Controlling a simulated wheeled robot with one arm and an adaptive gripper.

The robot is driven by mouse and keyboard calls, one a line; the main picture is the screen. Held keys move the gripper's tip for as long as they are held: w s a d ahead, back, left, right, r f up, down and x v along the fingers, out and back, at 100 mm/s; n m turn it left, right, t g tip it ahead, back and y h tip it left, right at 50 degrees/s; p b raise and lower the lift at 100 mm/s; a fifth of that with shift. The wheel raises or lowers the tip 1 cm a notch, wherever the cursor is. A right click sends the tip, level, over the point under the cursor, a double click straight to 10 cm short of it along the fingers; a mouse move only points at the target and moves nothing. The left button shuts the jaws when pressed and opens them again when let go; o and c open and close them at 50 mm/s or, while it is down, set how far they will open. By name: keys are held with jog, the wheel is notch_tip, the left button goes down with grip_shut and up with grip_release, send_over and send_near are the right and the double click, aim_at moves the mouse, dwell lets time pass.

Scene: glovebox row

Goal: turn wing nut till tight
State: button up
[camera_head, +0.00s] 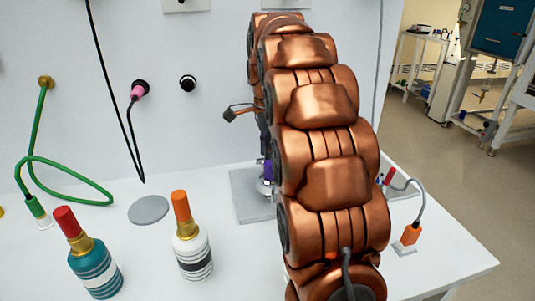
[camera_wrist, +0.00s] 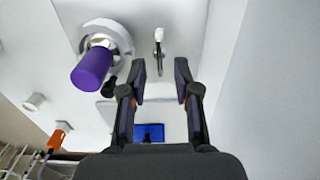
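My gripper (camera_wrist: 161,80) is open in the wrist view, with a clear gap between its two dark fingers. A small pale fitting with a thin dark lower part (camera_wrist: 159,48) lies beyond the fingertips, roughly in line with the gap and apart from them. I cannot tell whether it is the wing nut. To its left a purple cylinder (camera_wrist: 93,70) stands out from a white round flange (camera_wrist: 122,37). In the head view my copper-coloured arm hides most of the work area and my gripper. A small purple part (camera_head: 266,171) shows beside the arm above a grey plate (camera_head: 247,205).
A teal bottle with a red cap (camera_head: 94,266) and a white bottle with an orange cap (camera_head: 191,249) stand at the front left. A green hose (camera_head: 35,140) and a black cable (camera_head: 131,140) hang from the wall. An orange fitting (camera_head: 410,234) stands right of my arm.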

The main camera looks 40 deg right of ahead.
jog(key=shift+r, duration=3.2)
